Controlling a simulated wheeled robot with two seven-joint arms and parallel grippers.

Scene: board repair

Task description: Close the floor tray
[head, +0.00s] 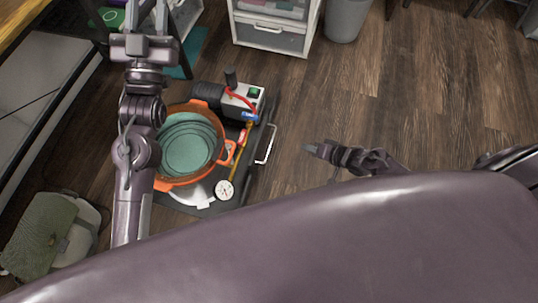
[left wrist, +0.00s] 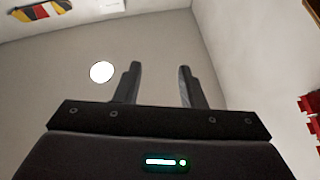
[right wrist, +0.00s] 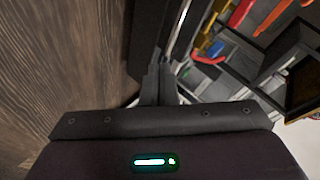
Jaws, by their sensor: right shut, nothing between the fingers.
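The floor tray (head: 258,178) is a dark, low tray on the wooden floor at left-centre of the head view. A pale handle (head: 267,145) is on its right-hand front. It bears an orange pot with a coiled dark hose, a pump and a round gauge. My right gripper (head: 311,149) is shut and empty, to the right of the handle and apart from it. In the right wrist view its closed fingers (right wrist: 159,76) are in front of a dark panel. My left gripper (head: 147,14) is raised at the upper left. Its fingers stand apart and empty in the left wrist view (left wrist: 158,86).
A white drawer unit (head: 270,37) and a grey bin (head: 347,18) stand at the back. A green-topped case (head: 43,236) is at lower left. A shelf frame is along the left edge.

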